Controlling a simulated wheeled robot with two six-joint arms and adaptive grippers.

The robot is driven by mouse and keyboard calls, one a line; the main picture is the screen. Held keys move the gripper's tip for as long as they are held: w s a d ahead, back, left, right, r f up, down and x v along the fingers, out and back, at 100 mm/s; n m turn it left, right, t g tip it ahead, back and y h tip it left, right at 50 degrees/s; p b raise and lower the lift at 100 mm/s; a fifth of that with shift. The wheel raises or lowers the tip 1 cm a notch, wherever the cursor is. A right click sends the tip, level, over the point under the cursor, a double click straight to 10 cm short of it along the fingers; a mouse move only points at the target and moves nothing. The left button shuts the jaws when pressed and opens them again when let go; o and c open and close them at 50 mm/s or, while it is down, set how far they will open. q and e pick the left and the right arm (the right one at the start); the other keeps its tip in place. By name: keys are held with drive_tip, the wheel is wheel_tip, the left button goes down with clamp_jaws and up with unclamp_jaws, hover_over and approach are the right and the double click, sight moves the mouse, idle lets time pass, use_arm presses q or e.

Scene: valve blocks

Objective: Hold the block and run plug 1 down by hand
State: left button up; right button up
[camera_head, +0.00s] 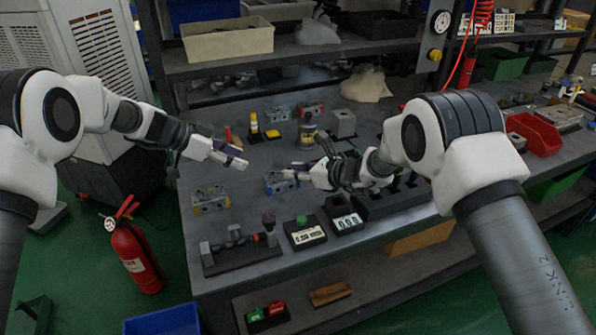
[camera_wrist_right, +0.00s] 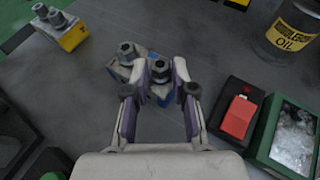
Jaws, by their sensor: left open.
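A blue valve block (camera_head: 277,184) lies on the grey bench in the head view. In the right wrist view the blue block (camera_wrist_right: 125,69) carries two dark hex-headed plugs. My right gripper (camera_head: 292,174) is at this block; in its wrist view the fingers (camera_wrist_right: 161,70) stand apart on both sides of the right-hand plug (camera_wrist_right: 160,67). I cannot tell whether the pads touch it. The other plug (camera_wrist_right: 127,50) stands free to the left. My left gripper (camera_head: 238,159) is open and empty above the bench, up and left of the block, apart from it.
A yellow-marked valve block (camera_head: 211,201) lies to the left. Several other blocks, an oil tin (camera_head: 307,135) and a grey cube (camera_head: 343,123) stand behind. Digital displays (camera_head: 308,235) and a dark fixture (camera_head: 240,250) occupy the front. Bench between the two near blocks is clear.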

drive_tip(key=o, duration=1)
drive_tip(key=v, duration=1.2)
drive_tip(key=shift+r, duration=0.1)
